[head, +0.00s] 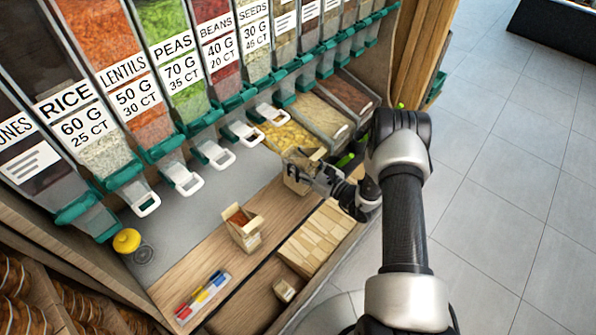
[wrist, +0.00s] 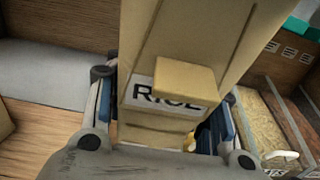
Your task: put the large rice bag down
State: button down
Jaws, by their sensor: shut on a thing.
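The rice bag is a tan paper bag. It fills the middle of the wrist view (wrist: 185,45), with a label reading RICE partly covered by a folded tan flap. In the head view the bag (head: 296,182) is small, near the right end of the wooden counter strip. My gripper (head: 318,177) is shut on it, with one finger on each side in the wrist view (wrist: 165,125). The bag looks roughly upright. I cannot tell whether its base touches the counter.
An open tan bag with reddish contents (head: 243,232) stands on the wooden counter (head: 200,262) to the left. Dispensers (head: 120,65) line the back. Folded bags (head: 312,238) and a small bag (head: 285,291) sit in front.

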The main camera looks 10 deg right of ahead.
jog(key=shift+f+b, duration=0.5)
jog(key=shift+f, duration=1.15)
jog(key=shift+f, duration=0.15)
jog(key=c, duration=0.7)
grip_release()
jog(key=p+v, duration=0.2)
jog(key=v, duration=1)
